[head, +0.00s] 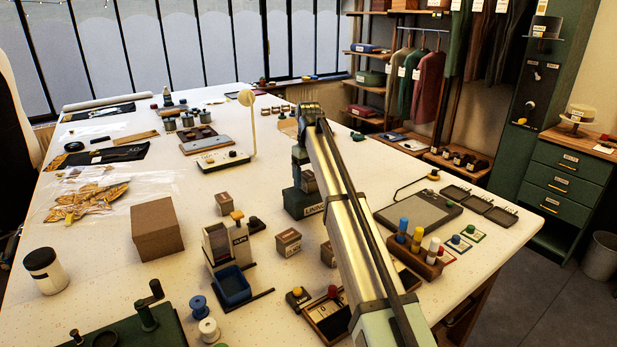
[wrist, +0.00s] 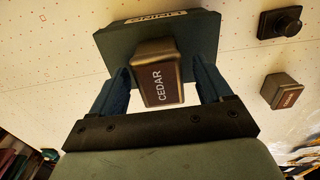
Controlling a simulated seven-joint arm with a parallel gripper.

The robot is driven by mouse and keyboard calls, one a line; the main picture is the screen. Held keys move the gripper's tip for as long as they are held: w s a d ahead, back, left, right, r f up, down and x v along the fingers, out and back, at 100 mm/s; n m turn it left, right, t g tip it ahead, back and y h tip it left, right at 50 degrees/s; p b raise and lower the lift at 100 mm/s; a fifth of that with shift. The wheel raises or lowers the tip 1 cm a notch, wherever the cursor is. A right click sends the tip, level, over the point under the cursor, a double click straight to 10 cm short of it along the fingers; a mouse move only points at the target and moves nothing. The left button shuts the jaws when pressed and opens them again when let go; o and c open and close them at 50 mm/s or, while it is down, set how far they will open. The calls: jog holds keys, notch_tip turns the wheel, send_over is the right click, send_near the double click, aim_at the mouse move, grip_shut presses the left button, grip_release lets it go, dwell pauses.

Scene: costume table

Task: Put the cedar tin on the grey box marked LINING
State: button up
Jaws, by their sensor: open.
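The cedar tin (wrist: 158,82) is a small brown block with a white CEDAR label. In the wrist view it stands between my gripper's (wrist: 160,88) open fingers, with a gap beside it on the right. The dark grey LINING box (wrist: 205,38) is directly beneath, and the tin appears to rest on its top. In the head view the LINING box (head: 298,205) stands mid-table, with the tin (head: 309,182) above it. My gripper (head: 300,172) is low over the box, partly hidden by my arm.
Other small brown tins stand nearby, one left (head: 222,203) and one in front (head: 288,242). A dispenser with a blue tray (head: 233,287) and a cardboard box (head: 158,230) are further left. A rack of coloured tubes (head: 416,250) and a grey pad (head: 418,213) lie right.

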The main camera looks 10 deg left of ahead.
aim_at(309, 174)
notch_tip(309, 174, up, 12)
dwell(0.5)
